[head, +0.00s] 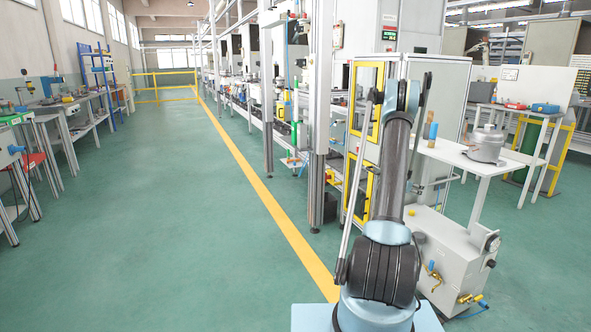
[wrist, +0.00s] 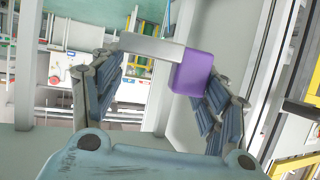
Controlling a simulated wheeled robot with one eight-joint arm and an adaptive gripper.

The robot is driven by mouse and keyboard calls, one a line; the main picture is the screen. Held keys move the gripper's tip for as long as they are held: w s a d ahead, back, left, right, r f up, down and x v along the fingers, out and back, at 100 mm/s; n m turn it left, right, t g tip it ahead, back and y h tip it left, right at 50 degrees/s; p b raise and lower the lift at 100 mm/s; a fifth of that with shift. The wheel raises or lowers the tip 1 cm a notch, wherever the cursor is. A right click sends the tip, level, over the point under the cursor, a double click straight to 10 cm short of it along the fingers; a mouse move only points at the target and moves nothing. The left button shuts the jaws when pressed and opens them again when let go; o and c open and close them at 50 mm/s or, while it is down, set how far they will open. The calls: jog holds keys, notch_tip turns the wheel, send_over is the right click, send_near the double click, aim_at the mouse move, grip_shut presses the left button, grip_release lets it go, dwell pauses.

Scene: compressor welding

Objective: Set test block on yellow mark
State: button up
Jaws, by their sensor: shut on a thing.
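My gripper (wrist: 167,66) is in the wrist view, its two dark blue-grey fingers closed around a block. The held test block (wrist: 192,73) shows a purple boxy end against the right finger. A light grey bar (wrist: 150,46) runs from it to the left fingertip; I cannot tell whether the two are one piece. The block is held in the air. In the head view my gripper and the block cannot be made out, as my arm stands in front. I cannot identify the yellow mark for certain in either view.
A white table (head: 460,158) at the right bears a grey metal compressor (head: 485,146) and a small blue and orange item (head: 433,131). A grey box unit (head: 445,262) stands below it. A yellow-framed cabinet (head: 363,100) is behind my arm. The green floor at the left is clear.

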jog(key=s+a+r+n+t+y, duration=0.15)
jog(key=a+r, duration=0.25)
jog(key=a, duration=0.8)
jog(key=a+r+n+t+y, duration=0.2)
jog(key=a+r, duration=0.2)
jog(key=a, duration=0.8)
jog(key=s+a+r+n+y, duration=0.1)
jog(key=s+a, duration=0.3)
jog(key=a, duration=0.4)
jog(key=s+a+r+n+t+y, duration=0.1)
jog(key=s+a+r, duration=0.3)
jog(key=a, duration=0.5)
jog(key=shift+a+r+n+y, duration=0.2)
jog(key=shift+r+n+y, duration=0.1)
jog(key=shift+n+y, duration=0.35)
jog(key=shift+s, duration=0.15)
